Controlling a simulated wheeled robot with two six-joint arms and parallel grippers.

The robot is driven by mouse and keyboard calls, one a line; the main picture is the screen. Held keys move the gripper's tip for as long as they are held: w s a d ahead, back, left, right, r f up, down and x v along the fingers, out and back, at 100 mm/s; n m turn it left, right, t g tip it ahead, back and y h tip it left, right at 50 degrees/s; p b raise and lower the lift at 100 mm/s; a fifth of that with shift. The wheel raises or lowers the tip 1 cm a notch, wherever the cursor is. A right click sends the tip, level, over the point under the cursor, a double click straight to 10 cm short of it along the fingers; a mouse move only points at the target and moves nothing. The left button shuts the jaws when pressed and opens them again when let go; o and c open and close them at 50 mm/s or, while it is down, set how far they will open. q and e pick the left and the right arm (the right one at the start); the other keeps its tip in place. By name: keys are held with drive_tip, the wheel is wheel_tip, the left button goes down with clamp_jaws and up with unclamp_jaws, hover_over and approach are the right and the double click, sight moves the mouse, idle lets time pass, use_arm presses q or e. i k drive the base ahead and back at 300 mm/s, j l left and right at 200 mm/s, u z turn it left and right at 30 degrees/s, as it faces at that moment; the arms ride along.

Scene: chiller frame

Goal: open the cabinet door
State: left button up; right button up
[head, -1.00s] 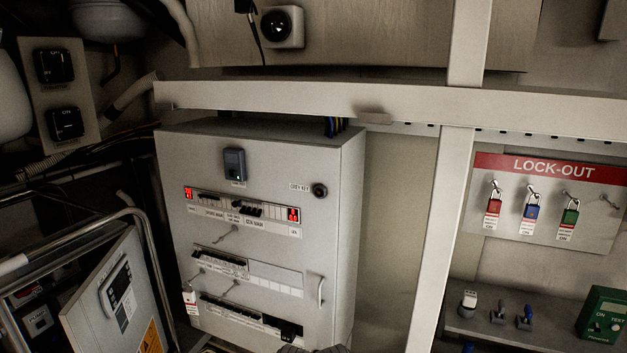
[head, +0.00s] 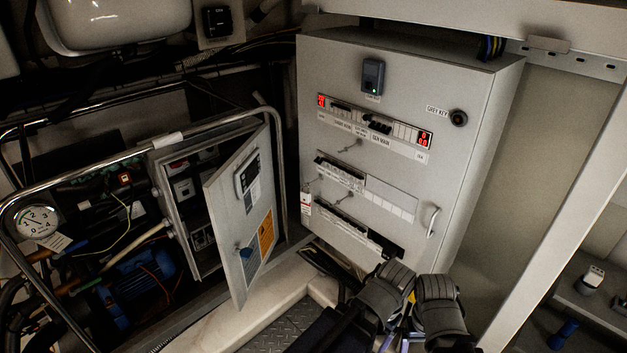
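A large pale grey cabinet (head: 400,85) stands in the middle of the head view. Its front is shut, with a curved handle (head: 432,221) low at its right side and a round key lock (head: 459,118) marked "GREY KEY" near the top right. A smaller grey cabinet (head: 164,200) stands to the left. Its door (head: 230,210) stands ajar, with dark parts showing inside. The dark ends of my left arm (head: 385,291) and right arm (head: 439,303) are close together at the bottom, in front of the large cabinet. I cannot make out their fingertips or anything held.
A bent metal rail (head: 180,149) runs around the machinery at the left. A blue motor (head: 134,284) and a pressure gauge (head: 38,221) sit behind it. A pale diagonal post (head: 565,215) stands at the right. A shelf edge with small items shows at the far right.

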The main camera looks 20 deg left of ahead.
sight(240, 218)
drive_tip(key=k+j+u, duration=0.1)
drive_tip(key=u, duration=0.3)
drive_tip(key=k+j+u, duration=0.1)
drive_tip(key=u, duration=0.35)
drive_tip(key=k+j+u, duration=0.1)
drive_tip(key=u, duration=0.3)
